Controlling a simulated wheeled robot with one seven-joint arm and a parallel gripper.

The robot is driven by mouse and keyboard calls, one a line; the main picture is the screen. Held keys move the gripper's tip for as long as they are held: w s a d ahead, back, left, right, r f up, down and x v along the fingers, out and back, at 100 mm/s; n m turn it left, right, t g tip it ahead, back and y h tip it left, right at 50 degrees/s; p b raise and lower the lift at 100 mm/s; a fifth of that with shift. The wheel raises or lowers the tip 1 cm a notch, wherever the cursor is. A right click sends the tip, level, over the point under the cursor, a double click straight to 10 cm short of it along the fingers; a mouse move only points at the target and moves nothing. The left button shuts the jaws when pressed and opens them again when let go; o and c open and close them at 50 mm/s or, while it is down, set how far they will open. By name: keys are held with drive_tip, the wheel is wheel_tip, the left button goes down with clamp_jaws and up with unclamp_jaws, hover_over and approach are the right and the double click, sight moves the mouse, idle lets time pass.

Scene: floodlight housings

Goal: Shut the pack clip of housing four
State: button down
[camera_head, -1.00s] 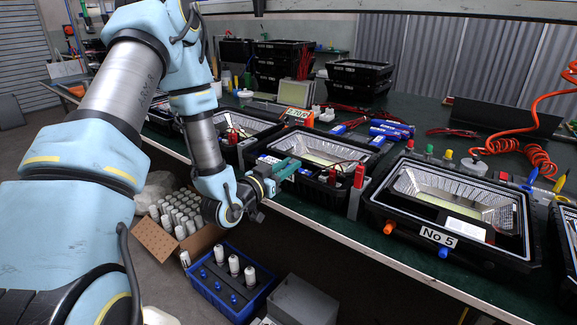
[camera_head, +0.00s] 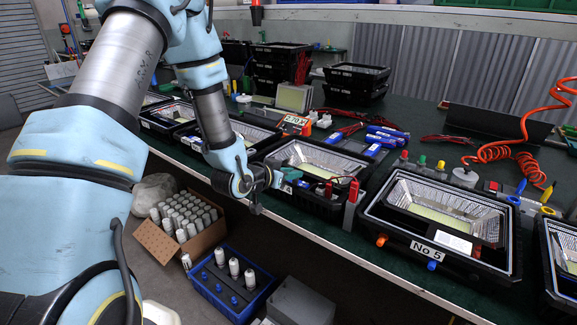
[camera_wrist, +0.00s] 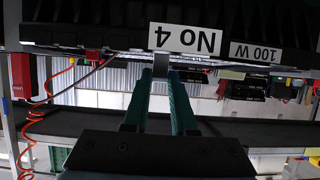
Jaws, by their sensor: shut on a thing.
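Housing four (camera_head: 322,157) is a black open floodlight housing with a shiny reflector, in the middle of the bench row. In the wrist view its front wall is upside down, with the white "No 4" label (camera_wrist: 185,39). My gripper (camera_head: 287,175) is at the left part of its front wall. In the wrist view its teal fingers (camera_wrist: 162,80) point at the wall just by the label. They are shut on a small grey piece, apparently the pack clip (camera_wrist: 161,66). Most of the clip is hidden, and its angle is unclear.
Housing five (camera_head: 380,238) stands to the right, with a grey upright piece (camera_head: 350,207) between the two. Another housing (camera_head: 205,132) is to the left. Below the bench edge are a blue crate (camera_head: 235,306) and a carton (camera_head: 155,243). Floor in front is partly free.

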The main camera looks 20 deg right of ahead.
sight(303, 181)
drive_tip(key=d+g+y+p, duration=0.1)
drive_tip(key=p, duration=0.1)
drive_tip(key=w+d+r+y+p, duration=0.1)
drive_tip(key=y+p, duration=0.1)
drive_tip(key=shift+g, duration=0.4)
drive_tip(key=y+p, duration=0.1)
drive_tip(key=d+g+y+p, duration=0.1)
drive_tip(key=shift+w+d+f+y+p, duration=0.1)
drive_tip(key=shift+w+f+y+p, duration=0.2)
drive_tip(key=shift+w, duration=0.1)
drive_tip(key=y, duration=0.1)
drive_tip(key=d+f+g+y+p, duration=0.1)
drive_tip(key=shift+w+g+y, duration=0.3)
drive_tip(key=shift+w+d+f+g+y, duration=0.15)
drive_tip(key=shift+d+f+g+y, duration=0.2)
drive_tip(key=shift+y, duration=0.4)
drive_tip(key=shift+w+d+f+g+y, duration=0.1)
drive_tip(key=shift+d+f+g+y, duration=0.1)
drive_tip(key=shift+f+g+y, duration=0.4)
drive_tip(key=shift+r+y, duration=0.2)
drive_tip(key=shift+y, duration=0.05)
drive_tip(key=c, duration=0.7)
unclamp_jaws()
drive_tip(key=r+b, duration=0.1)
drive_tip(key=r, duration=0.4)
drive_tip(key=r+b, duration=0.2)
drive_tip(key=r, duration=0.3)
drive_tip(key=shift+s+a+r, duration=0.1)
drive_tip(key=shift+a+r, duration=0.1)
drive_tip(key=shift+r, duration=0.2)
